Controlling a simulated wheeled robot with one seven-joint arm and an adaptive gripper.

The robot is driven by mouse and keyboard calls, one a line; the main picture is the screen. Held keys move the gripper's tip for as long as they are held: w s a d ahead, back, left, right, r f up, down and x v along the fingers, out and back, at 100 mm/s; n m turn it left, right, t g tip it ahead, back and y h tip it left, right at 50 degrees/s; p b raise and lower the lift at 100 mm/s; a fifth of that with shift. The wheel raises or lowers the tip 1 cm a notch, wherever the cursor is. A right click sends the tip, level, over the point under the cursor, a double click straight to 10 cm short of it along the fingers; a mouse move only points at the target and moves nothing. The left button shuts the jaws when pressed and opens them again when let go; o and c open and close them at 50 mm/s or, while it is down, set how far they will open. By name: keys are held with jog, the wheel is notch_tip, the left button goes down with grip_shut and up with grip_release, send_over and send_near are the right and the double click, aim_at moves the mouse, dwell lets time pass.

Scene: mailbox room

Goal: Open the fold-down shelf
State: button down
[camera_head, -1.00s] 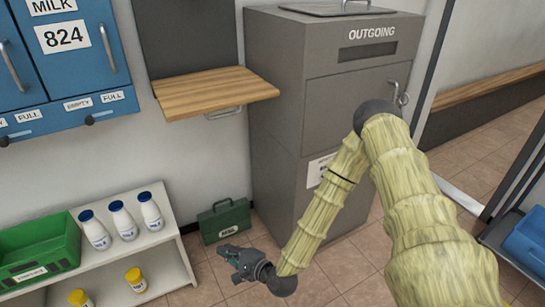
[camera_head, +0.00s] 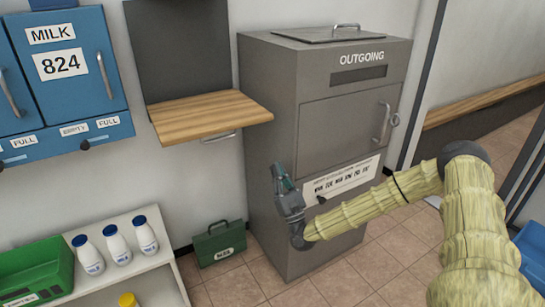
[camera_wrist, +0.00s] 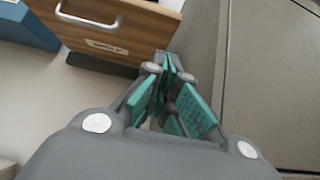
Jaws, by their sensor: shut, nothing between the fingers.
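The wooden shelf board (camera_head: 210,115) juts out from the wall below a dark back panel (camera_head: 180,50), looking roughly level. A metal handle (camera_head: 218,137) shows just under its front edge. In the wrist view a wooden face (camera_wrist: 140,25) with a silver handle (camera_wrist: 85,20) and a small label fills the upper left. My gripper (camera_head: 279,168) is shut and empty, pointing up in front of the grey outgoing box, right of and below the shelf, apart from its handle. Its teal finger pads (camera_wrist: 170,75) come together in the wrist view.
The grey outgoing box (camera_head: 310,105) stands right of the shelf. Blue milk lockers (camera_head: 65,75) hang at left. A low white rack (camera_head: 130,268) holds several bottles and a green crate (camera_head: 35,275). A green case (camera_head: 218,243) sits on the floor below the shelf.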

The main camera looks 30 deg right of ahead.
aim_at(267, 117)
jog(key=s+r+x, duration=0.2)
jog(key=x, duration=1)
jog(key=shift+b, duration=0.45)
jog(key=shift+g, duration=0.7)
jog(key=r+p, duration=0.3)
jog(key=r, duration=0.1)
jog(key=shift+s+r+p, duration=0.2)
jog(key=shift+s+p, duration=0.05)
jog(key=shift+p, duration=0.15)
jog(key=shift+r+g+p, duration=0.4)
jog(key=shift+r+p, duration=0.3)
jog(key=shift+r, duration=0.1)
jog(key=shift+f, duration=0.1)
